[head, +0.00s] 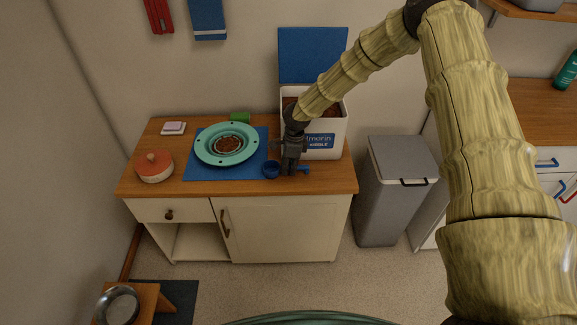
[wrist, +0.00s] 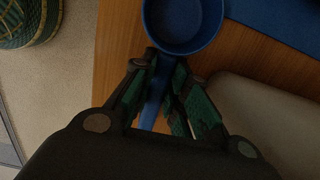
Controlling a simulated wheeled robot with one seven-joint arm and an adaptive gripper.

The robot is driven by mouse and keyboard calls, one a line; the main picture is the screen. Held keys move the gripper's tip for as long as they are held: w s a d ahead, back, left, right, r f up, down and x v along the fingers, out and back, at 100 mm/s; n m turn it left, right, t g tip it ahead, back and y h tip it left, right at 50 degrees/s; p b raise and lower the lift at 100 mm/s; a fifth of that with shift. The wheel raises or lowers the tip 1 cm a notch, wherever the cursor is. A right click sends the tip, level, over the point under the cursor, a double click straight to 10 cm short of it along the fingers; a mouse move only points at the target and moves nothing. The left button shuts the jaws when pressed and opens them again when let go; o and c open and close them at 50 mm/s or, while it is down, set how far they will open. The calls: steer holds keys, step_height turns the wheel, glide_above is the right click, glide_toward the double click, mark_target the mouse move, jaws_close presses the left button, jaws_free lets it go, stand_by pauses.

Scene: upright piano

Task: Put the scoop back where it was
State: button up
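The blue scoop (head: 271,169) is at the front of the wooden cabinet top, beside the blue mat's front right corner. Its round cup (wrist: 185,22) looks empty in the wrist view, and its handle (wrist: 155,98) runs back between my fingers. My gripper (head: 290,170) points down in front of the white kibble bin; in the wrist view my gripper (wrist: 166,60) has its fingertips closed in on the handle. I cannot tell whether the scoop touches the top. The kibble bin (head: 320,153) stands open, its blue lid (head: 312,55) raised, with brown kibble (head: 291,101) inside.
A turquoise bowl (head: 205,154) with some kibble sits on the blue mat (head: 200,173). An orange-lidded pot (head: 154,167) is at the left, a green block (head: 240,117) behind the bowl. A grey trash bin (head: 385,205) stands right of the cabinet.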

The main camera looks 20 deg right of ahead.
steer(key=o, duration=0.3)
steer(key=shift+o, duration=0.2)
steer(key=shift+r, duration=0.1)
steer(key=shift+r, duration=0.55)
step_height(320, 180, up, 12)
steer(key=d+b, duration=0.1)
steer(key=shift+s+d+f, duration=0.15)
steer(key=shift+s+f, duration=0.05)
